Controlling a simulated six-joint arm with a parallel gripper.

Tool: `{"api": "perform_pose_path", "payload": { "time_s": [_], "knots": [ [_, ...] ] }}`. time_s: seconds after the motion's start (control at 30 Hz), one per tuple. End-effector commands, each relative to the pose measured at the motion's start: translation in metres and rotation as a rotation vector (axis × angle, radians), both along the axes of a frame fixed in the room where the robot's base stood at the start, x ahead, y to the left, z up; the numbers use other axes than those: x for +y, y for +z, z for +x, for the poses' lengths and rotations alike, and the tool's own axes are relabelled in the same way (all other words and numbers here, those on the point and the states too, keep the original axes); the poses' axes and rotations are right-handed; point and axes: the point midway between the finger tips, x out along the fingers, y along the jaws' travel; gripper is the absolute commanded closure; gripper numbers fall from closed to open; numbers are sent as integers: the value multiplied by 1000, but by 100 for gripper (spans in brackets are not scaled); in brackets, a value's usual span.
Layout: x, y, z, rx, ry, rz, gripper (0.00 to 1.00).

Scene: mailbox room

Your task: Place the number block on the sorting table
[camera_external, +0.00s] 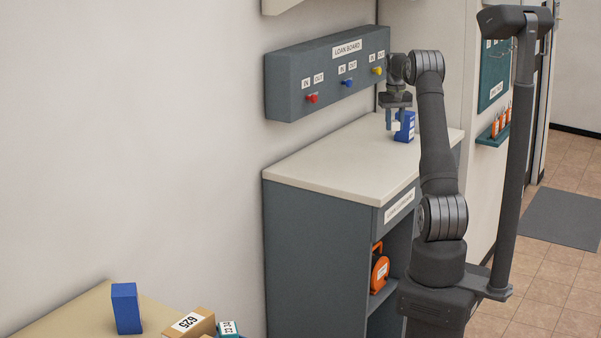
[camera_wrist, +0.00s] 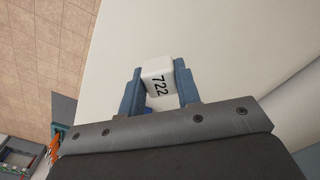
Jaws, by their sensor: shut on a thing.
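In the wrist view, a white face reading 722 (camera_wrist: 157,79) shows between the two blue fingers of my gripper (camera_wrist: 160,88). I cannot tell whether the block touches the countertop. A tan tabletop (camera_external: 65,318) at the lower left carries another blue block (camera_external: 126,308). I cannot tell from any label which surface is the sorting table.
A loan board (camera_external: 328,72) with red, blue and yellow knobs hangs on the wall above the counter. A brown box marked 625 (camera_external: 190,324) and a teal box (camera_external: 228,329) sit on the tan tabletop. An orange reel (camera_external: 379,271) stands on the cabinet's shelf. The near countertop is clear.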

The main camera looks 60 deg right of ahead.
Motion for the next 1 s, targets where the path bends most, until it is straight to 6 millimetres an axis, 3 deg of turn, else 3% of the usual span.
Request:
{"api": "perform_pose_path", "payload": {
  "time_s": [0.2, 0.4, 0.57, 0.8, 1.0],
  "knots": [
    [12, -32, 51, 1, 3, 1, 91],
    [18, -47, 78, -1, 1, -1, 91],
    [19, -55, 83, 1, 0, 1, 91],
    [19, -87, 82, 1, 0, 1, 91],
    [18, -90, 82, -1, 0, -1, 91]
  ]
}}
